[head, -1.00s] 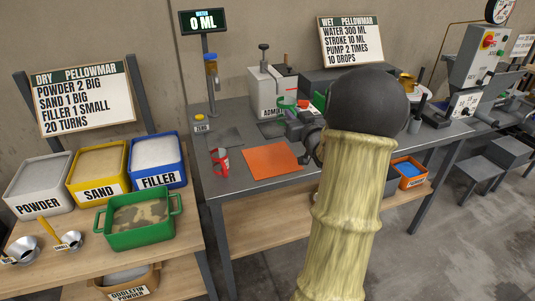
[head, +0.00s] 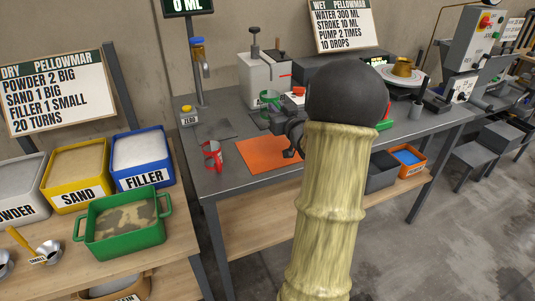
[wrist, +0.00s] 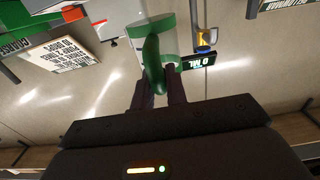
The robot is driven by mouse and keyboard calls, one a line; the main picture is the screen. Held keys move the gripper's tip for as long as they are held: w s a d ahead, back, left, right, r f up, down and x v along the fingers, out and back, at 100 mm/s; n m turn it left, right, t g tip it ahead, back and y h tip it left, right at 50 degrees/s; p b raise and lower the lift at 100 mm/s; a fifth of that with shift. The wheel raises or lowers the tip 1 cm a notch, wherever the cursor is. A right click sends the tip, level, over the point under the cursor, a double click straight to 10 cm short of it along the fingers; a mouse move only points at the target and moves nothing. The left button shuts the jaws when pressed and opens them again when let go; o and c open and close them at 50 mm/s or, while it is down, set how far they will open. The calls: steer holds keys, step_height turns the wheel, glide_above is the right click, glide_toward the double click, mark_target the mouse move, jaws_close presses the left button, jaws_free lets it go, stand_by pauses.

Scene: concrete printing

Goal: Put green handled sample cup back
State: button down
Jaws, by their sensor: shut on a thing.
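The green handled sample cup (head: 268,97) is clear with green parts and is held above the bench, in front of the white pump box. In the wrist view its green handle (wrist: 152,62) is between the two dark fingers of my gripper (wrist: 157,88), which is shut on it. In the head view my gripper (head: 270,118) is partly hidden by my own arm. I cannot tell the exact gap between the cup and the bench.
A red handled cup (head: 211,157) stands on the bench (head: 228,183) at the left, beside an orange mat (head: 262,158). A dark mat (head: 213,129) lies behind it. The water dispenser (head: 198,65) and white pump box (head: 262,76) stand at the back. My arm hides the bench's middle.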

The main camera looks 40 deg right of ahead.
step_height(320, 180, down, 4)
steer(key=b, duration=0.3)
steer(key=shift+w, duration=0.1)
steer(key=shift+r, duration=0.15)
steer(key=shift+f+b, duration=0.5)
steer(key=shift+f, duration=2.65)
steer(key=shift+f+b, duration=0.3)
steer(key=shift+f, duration=1.55)
steer(key=shift+f, duration=0.15)
steer(key=c, duration=1.4)
jaws_free()
